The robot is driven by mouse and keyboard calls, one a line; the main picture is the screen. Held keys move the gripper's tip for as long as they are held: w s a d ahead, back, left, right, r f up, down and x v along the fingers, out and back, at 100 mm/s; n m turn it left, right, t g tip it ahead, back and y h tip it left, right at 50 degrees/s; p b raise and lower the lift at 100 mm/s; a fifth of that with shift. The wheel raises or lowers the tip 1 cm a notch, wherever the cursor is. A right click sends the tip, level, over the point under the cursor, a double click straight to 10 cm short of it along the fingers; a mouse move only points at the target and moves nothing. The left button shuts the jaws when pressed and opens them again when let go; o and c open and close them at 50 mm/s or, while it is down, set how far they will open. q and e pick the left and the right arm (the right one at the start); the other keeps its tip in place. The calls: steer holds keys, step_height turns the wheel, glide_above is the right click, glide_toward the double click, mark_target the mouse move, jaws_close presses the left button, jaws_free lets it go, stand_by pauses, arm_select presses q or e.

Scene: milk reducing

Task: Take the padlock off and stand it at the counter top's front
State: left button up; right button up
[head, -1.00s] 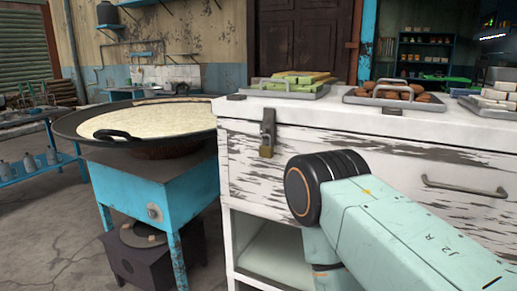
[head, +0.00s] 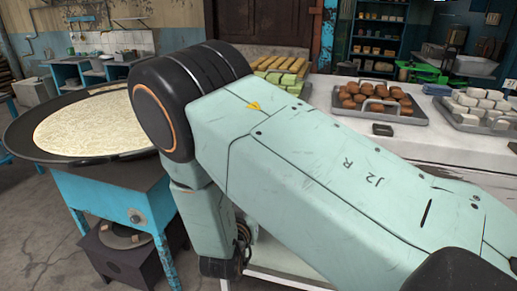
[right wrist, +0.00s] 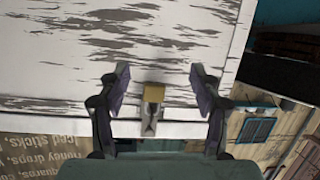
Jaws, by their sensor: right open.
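The padlock (right wrist: 153,92) is a small brass-coloured block hanging on a grey metal hasp (right wrist: 150,122) on the front of the white, peeling cabinet. In the right wrist view, which looks upside down, it sits between the two fingers of my right gripper (right wrist: 161,88). The fingers are spread, with a clear gap on each side of the padlock. In the head view my right arm hides the padlock and most of the cabinet front. The white counter top (head: 430,142) shows beyond the arm. My left gripper is in neither view.
Trays of yellow-green bars (head: 272,79), brown balls (head: 374,97) and white blocks (head: 487,103) stand on the counter top. A wide pan (head: 28,150) on a blue stand (head: 105,195) is close at left.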

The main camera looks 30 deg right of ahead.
step_height(320, 180, up, 7)
steer(key=w+m+h+p, duration=0.2)
steer(key=r+b+x, duration=0.1)
steer(key=b+x, duration=0.4)
steer(key=x, duration=0.2)
steer(key=shift+d+f, duration=0.2)
steer(key=shift+d, duration=0.35)
steer(key=shift+s+r, duration=0.1)
steer(key=shift+r, duration=0.05)
steer(key=c, duration=0.9)
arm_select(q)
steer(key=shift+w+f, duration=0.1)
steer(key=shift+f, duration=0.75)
arm_select(e)
steer(key=c, duration=0.4)
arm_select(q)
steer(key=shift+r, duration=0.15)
arm_select(e)
steer(key=shift+r, duration=0.1)
